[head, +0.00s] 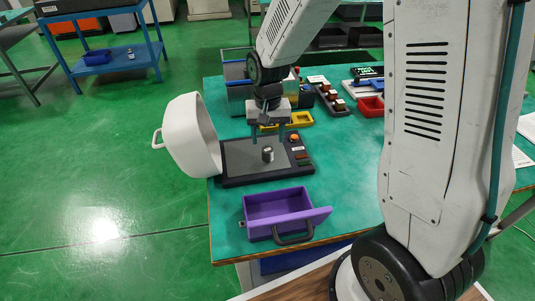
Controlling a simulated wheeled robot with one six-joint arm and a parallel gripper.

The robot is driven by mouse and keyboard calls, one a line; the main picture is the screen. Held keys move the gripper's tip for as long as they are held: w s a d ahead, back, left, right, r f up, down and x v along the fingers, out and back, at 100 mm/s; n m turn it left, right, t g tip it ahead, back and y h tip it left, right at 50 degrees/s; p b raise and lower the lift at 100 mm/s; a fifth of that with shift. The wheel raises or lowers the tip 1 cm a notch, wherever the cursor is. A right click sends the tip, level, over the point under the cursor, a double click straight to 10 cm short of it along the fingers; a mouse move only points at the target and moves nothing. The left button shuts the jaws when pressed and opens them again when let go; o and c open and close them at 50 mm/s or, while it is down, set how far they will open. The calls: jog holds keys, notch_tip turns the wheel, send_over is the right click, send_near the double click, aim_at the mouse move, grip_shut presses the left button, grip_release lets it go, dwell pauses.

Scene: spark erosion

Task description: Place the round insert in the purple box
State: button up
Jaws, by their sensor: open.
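The round insert (267,154) looks like a small grey metal cylinder. It stands upright on the dark plate (240,160) of a device on the green table. The purple box (290,210) is open at the top, looks empty and sits near the table's front edge, in front of the device. My gripper (268,137) points down just above and behind the insert, with its fingers apart and nothing visible between them. Whether the fingers touch the insert cannot be told from this view.
A large white cover (188,135) stands open at the plate's left. The device has an orange button (294,138) on its right. Behind are a yellow tray (298,119), a red bin (371,106) and a rack of blocks (327,95). The table right of the purple box is clear.

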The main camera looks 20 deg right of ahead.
aim_at(267, 149)
notch_tip(267, 149, down, 6)
jog(key=shift+s+a+f, duration=0.1)
jog(key=shift+s, duration=0.05)
grip_shut()
dwell(0.3)
